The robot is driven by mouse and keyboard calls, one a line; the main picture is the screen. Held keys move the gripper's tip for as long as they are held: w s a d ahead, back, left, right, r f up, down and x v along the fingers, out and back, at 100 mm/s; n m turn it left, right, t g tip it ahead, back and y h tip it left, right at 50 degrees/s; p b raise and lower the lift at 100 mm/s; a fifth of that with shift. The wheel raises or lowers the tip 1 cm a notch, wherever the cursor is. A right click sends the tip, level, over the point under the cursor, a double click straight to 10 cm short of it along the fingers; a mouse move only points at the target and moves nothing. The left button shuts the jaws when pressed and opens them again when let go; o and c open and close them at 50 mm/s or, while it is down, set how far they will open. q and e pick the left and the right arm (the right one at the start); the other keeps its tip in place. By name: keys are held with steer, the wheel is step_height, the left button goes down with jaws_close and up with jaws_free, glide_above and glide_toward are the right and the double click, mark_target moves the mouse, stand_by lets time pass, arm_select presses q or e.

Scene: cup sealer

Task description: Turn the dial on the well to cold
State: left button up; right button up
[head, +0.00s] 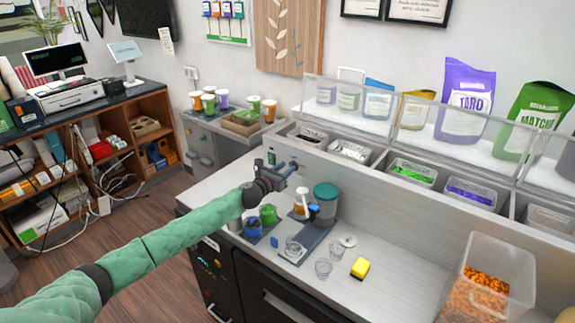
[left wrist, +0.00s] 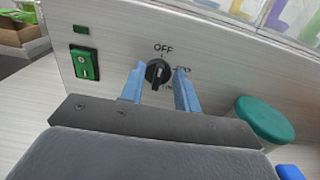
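The dial (left wrist: 157,73) is a black round knob on a brushed-metal upright panel (left wrist: 215,65). The word OFF stands above it. Another marking to its right is partly hidden by a finger, and I cannot read it. My left gripper (left wrist: 160,87) has its two blue fingers apart, one on each side of the dial. The left finger is close to the knob, with a wider gap at the right one; contact is unclear. In the head view my left gripper (head: 287,169) reaches the panel and hides the dial. My right gripper is not in view.
A green rocker switch (left wrist: 84,63) is left of the dial. A teal-lidded container (left wrist: 265,118) stands to the right below. The counter front has free room.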

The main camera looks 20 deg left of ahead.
arm_select(q)
steer(key=shift+x, duration=0.8)
jaws_close()
